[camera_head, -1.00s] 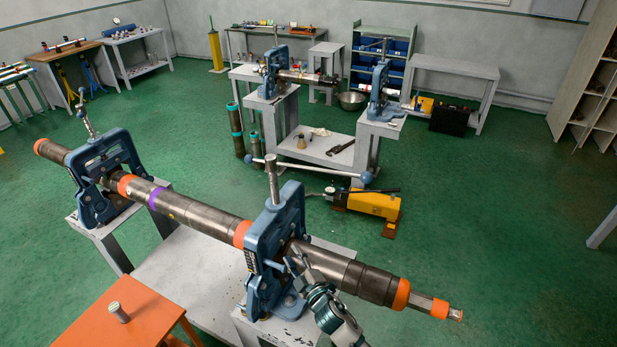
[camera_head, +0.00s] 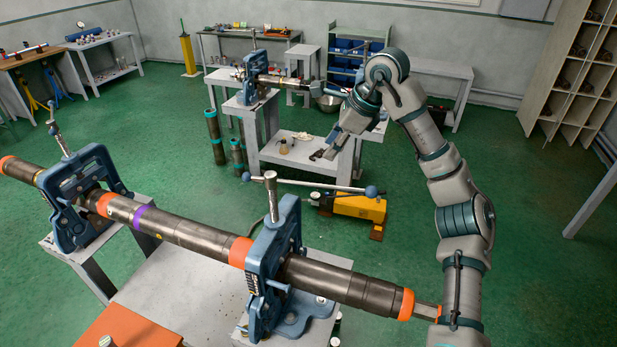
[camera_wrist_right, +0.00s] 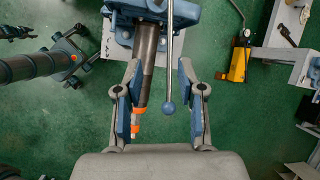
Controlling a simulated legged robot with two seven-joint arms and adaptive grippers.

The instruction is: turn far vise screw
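Two blue vises hold a long dark pipe (camera_head: 330,278) with orange rings on the near bench: a left vise (camera_head: 80,200) and a right vise (camera_head: 272,265). The right vise has an upright screw (camera_head: 270,195) and a long handle bar with a blue ball end (camera_head: 371,191). My right gripper (camera_head: 342,130) is raised beyond the pipe, above the bar. In the right wrist view its fingers (camera_wrist_right: 160,72) are open, with the bar's ball end (camera_wrist_right: 169,107) and the pipe's end (camera_wrist_right: 146,75) seen between them. No contact shows. My left gripper is out of view.
A yellow tool (camera_head: 358,207) stands on the green floor behind the pipe. Farther back, a second bench (camera_head: 300,160) carries another vise (camera_head: 255,75) and pipe. My right arm hides part of that bench.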

